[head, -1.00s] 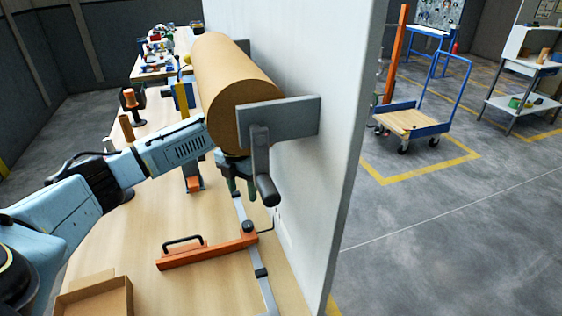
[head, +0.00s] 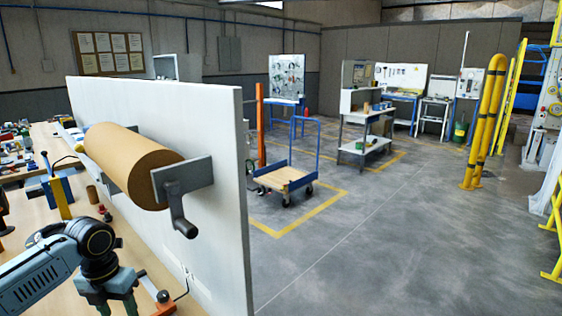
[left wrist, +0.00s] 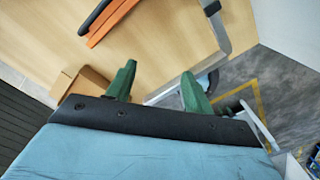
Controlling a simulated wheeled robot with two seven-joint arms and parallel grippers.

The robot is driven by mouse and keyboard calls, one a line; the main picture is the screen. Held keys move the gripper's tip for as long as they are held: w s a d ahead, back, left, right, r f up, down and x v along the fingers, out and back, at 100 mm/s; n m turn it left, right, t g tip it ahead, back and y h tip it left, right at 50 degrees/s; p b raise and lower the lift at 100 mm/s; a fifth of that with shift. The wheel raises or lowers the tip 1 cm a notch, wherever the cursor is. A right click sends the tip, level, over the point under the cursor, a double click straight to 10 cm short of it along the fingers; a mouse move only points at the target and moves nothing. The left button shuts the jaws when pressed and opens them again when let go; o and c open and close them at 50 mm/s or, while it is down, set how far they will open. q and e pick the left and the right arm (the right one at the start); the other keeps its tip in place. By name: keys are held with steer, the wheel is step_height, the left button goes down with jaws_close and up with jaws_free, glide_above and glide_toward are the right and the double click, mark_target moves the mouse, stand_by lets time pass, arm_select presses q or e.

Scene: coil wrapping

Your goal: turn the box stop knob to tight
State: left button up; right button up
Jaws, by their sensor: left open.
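The box stop's black knob (head: 163,296) shows at the bottom edge of the head view, on the end of an orange bar (head: 163,307). Most of that bar is hidden or out of the picture. The left wrist view shows part of an orange bar (left wrist: 110,22) beside a grey metal rail (left wrist: 216,28); I cannot make out the knob there. My left gripper (head: 110,290) is left of the knob in the head view, apart from it. Its green fingers (left wrist: 157,76) are spread with nothing held between them. My right gripper is not in view.
A brown paper roll (head: 130,165) hangs on a white upright panel (head: 215,130), with a grey bracket and crank (head: 182,215) at its end. A cardboard box (left wrist: 82,88) sits on the wooden table. Beyond the panel, a blue trolley (head: 285,178) stands on open floor.

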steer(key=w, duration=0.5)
arm_select(q)
steer(key=s+d+f+n+t+h, duration=0.1)
steer(key=s+d+f+n, duration=0.45)
steer(key=d, duration=0.35)
steer(key=s+d+f+n, duration=0.5)
steer(key=d+f+n, duration=0.15)
steer(key=d, duration=0.25)
steer(key=s+r+n+t+y, duration=0.1)
steer(key=s+r+n+t, duration=0.15)
steer(key=s+n, duration=1.55)
step_height(320, 180, down, 28)
steer(key=w+n+g+b, duration=0.2)
steer(key=w+n+b, duration=0.1)
steer(key=n+b, duration=0.1)
steer(key=s+a+f+b, duration=0.2)
steer(key=s+f, duration=0.6)
steer(key=f, duration=0.1)
steer(key=s+a+f+b, duration=0.1)
steer(key=s+f+b, duration=0.1)
steer(key=s+f, duration=0.7)
steer(key=shift+a+f+m+g, duration=0.3)
steer(key=shift+a+f+g, duration=0.05)
steer(key=shift+f, duration=0.45)
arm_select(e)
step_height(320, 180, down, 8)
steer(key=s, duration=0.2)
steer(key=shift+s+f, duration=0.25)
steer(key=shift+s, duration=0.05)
